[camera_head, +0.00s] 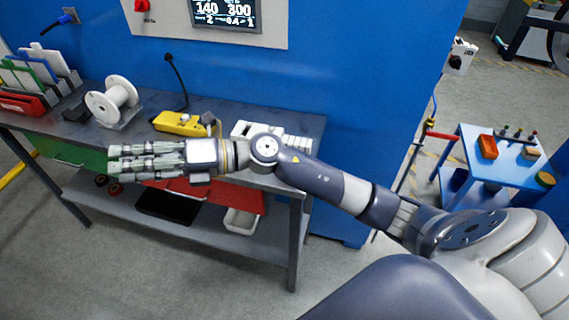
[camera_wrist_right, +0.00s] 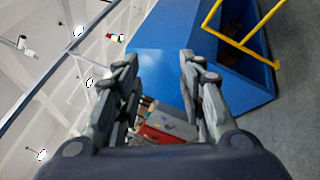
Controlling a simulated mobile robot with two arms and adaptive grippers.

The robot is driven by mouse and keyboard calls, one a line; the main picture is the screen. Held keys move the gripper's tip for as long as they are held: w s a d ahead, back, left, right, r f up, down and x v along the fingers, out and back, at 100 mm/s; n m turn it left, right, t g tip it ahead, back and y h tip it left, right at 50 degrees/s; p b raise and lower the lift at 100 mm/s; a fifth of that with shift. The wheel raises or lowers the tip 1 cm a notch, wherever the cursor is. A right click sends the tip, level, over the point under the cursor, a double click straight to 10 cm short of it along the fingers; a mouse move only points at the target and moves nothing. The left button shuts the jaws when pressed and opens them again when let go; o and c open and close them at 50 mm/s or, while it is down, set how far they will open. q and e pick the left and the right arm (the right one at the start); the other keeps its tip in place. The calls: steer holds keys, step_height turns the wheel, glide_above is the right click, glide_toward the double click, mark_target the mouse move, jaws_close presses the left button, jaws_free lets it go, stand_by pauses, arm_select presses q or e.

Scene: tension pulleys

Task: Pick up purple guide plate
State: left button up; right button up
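I cannot make out a clearly purple plate in either view. In the head view a rack of upright plates stands at the far left of the bench, with a green plate (camera_head: 18,75), a blue plate (camera_head: 38,68) and pale grey plates (camera_head: 58,60). My right gripper (camera_head: 113,160) reaches left across the bench's front edge, to the right of and nearer than the rack. In the right wrist view its fingers (camera_wrist_right: 158,62) are apart with nothing held between them. Red and grey pieces (camera_wrist_right: 165,132) show beyond the fingers there. My left gripper is out of view.
A white spool (camera_head: 112,98) and a yellow device (camera_head: 182,123) with a cable lie on the dark bench (camera_head: 140,128). A blue machine wall rises behind. A lower shelf (camera_head: 195,228) holds a black tray and a white bin. A blue cart (camera_head: 480,160) stands right.

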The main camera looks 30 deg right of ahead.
steer(key=d+f+n+g+h, duration=0.5)
steer(key=d+f+n+h, duration=0.25)
steer(key=f, duration=0.25)
steer(key=d+h, duration=0.3)
steer(key=d, duration=0.5)
steer(key=d+m+g+h, duration=0.1)
steer(key=d+h, duration=0.3)
steer(key=d, duration=0.4)
steer(key=w+d+h, duration=0.1)
steer(key=d+h, duration=0.2)
steer(key=d, duration=0.5)
steer(key=shift+d+f+g+h, duration=0.2)
steer(key=shift+f+g+h, duration=0.05)
steer(key=shift+f+g, duration=0.1)
steer(key=shift+m, duration=0.25)
steer(key=f, duration=0.2)
steer(key=f+p, duration=0.1)
steer(key=f, duration=0.1)
steer(key=shift+s+d+f, duration=0.1)
steer(key=shift+d+f, duration=0.1)
step_height(320, 180, down, 6)
steer(key=shift+r+p, duration=0.2)
steer(key=shift+p, duration=1)
steer(key=shift+f, duration=0.25)
jaws_close()
